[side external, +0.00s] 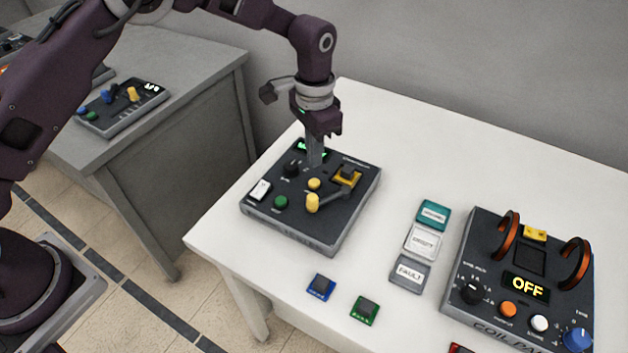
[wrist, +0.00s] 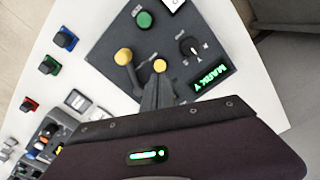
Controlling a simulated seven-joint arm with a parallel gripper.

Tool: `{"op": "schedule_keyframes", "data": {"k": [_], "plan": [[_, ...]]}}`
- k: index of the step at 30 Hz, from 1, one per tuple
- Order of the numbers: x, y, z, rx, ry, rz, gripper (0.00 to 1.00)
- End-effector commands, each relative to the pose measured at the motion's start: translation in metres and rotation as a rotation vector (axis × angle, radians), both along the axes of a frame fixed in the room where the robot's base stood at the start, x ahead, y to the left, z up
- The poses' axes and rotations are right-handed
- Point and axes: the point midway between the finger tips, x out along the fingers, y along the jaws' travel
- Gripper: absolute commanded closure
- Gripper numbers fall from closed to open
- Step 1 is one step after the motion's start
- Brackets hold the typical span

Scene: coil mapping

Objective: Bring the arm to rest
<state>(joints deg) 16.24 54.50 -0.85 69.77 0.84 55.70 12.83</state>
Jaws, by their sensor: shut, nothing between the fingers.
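My gripper (side external: 315,158) is shut and empty, pointing down just above the dark control box (side external: 330,235) on the white table. In the side view its fingertips overlap the back part of the box, between a black knob (side external: 292,168) and a yellow block piece (side external: 348,173). I cannot tell whether they touch the panel. The wrist view shows the shut fingers (wrist: 157,92) beside a small yellow button (wrist: 159,66). A yellow-knobbed lever (wrist: 125,57), a green button (wrist: 144,19) and a green lit display (wrist: 210,83) are on the same box.
A coil panel (side external: 520,270) reading OFF stands at the right with two orange coils. Three labelled tiles, including a FAULT tile (side external: 408,274), lie between the boxes. A blue block (side external: 321,287) and a green block (side external: 365,310) lie in front. Another grey table (side external: 190,65) stands at the left.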

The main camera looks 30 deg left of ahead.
Motion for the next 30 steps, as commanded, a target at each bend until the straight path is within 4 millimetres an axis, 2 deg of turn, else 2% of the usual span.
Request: {"op": "schedule_keyframes", "data": {"k": [20, 23, 25, 27, 29, 30], "plan": [[0.0, 0.001, 0.007, -0.001, -0.003, 0.003, 1.0], [-0.007, 0.014, 0.047, -0.011, -0.04, 0.039, 1.0], [-0.023, 0.032, 0.097, -0.023, -0.088, 0.086, 1.0], [-0.053, 0.054, 0.147, -0.037, -0.139, 0.145, 1.0], [-0.084, 0.073, 0.183, -0.049, -0.186, 0.196, 1.0], [-0.107, 0.084, 0.202, -0.057, -0.216, 0.229, 1.0]]}}
